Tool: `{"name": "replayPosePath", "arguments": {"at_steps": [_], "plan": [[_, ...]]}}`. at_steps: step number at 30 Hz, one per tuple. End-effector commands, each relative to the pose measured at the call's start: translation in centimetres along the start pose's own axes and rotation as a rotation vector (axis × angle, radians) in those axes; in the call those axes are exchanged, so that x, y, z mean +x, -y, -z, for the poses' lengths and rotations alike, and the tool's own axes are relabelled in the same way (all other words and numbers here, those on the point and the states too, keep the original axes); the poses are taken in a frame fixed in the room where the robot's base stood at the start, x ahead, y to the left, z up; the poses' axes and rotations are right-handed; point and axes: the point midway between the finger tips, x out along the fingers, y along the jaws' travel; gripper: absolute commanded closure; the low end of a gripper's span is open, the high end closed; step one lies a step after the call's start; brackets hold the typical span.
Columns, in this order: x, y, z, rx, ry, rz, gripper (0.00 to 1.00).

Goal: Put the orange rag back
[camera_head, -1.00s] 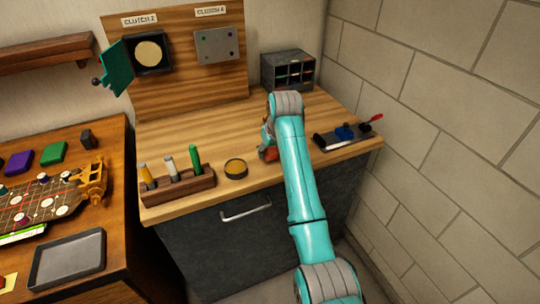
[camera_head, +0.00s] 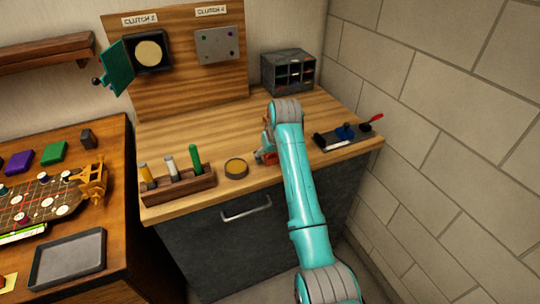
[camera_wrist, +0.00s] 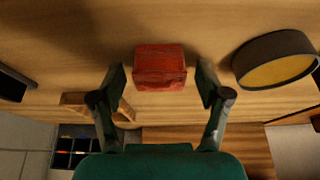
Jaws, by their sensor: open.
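The orange rag (camera_wrist: 160,67) looks like a small folded red-orange block on the wooden workbench (camera_head: 225,125). In the wrist view it lies between and just beyond my fingertips, with a gap on both sides. My gripper (camera_wrist: 163,82) is open and empty around the near side of the rag. In the head view my gripper (camera_head: 264,156) is near the bench's front edge, right of the round tin, and my arm mostly hides it and the rag.
The round tin (camera_head: 236,168) is close beside the gripper; a wooden rack (camera_head: 178,185) with several markers stands further left. A small wooden frame (camera_wrist: 90,103) is near one finger.

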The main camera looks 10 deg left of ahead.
Motion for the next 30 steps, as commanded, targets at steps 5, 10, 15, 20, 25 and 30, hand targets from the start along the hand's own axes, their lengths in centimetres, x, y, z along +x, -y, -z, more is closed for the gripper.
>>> {"name": "replayPosePath", "arguments": {"at_steps": [5,10,15,20,25,30], "plan": [[-2.0,0.0,0.1,0.0,-0.004,-0.001,0.24],[-5.5,-0.1,0.1,0.0,-0.006,-0.002,0.24],[-8.8,-0.1,0.1,0.0,-0.005,-0.001,0.24],[-10.9,0.0,0.1,0.0,-0.003,0.0,0.24],[-11.9,0.0,0.0,0.0,-0.002,0.0,0.24],[-12.1,0.0,0.0,0.0,-0.001,0.0,0.24]]}}
